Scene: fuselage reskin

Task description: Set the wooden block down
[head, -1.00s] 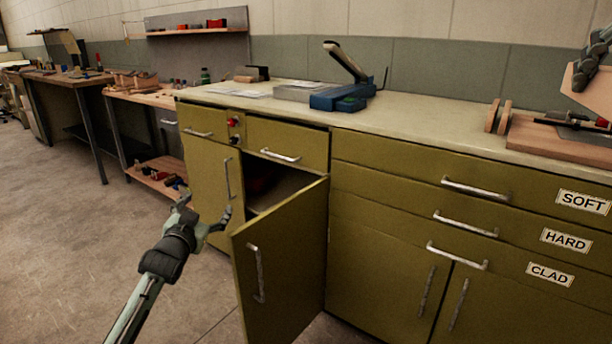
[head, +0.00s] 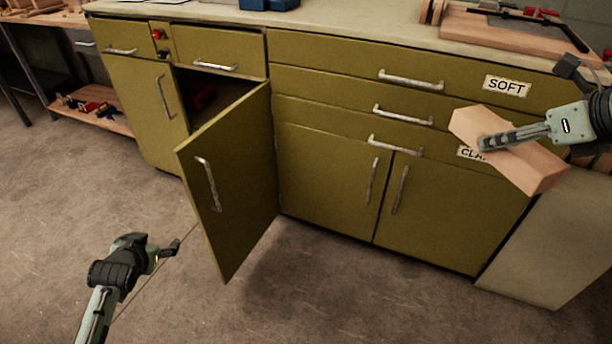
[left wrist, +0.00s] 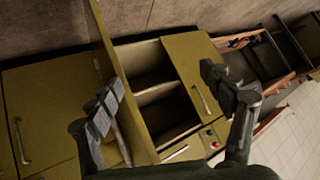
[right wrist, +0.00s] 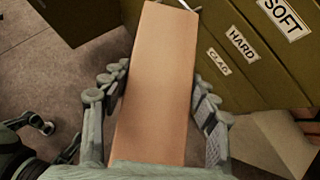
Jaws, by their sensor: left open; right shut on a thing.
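The wooden block (head: 508,152) is a plain, light-coloured bar. My right gripper (head: 492,142) is shut on it and holds it in the air in front of the drawers at the right of the head view. In the right wrist view the block (right wrist: 158,80) lies between the two fingers, its far end reaching the top of the picture. My left gripper (head: 168,252) is open and empty, low over the floor in front of the open cabinet door. The left wrist view shows its fingers (left wrist: 165,105) spread with nothing between them.
The green cabinet has an open door (head: 235,185) jutting out over the floor. Its worktop (head: 340,20) carries a blue tool (head: 270,4) and a wooden board (head: 500,35) at the right. Drawers bear labels such as SOFT (head: 507,86). The floor (head: 330,300) in front is clear.

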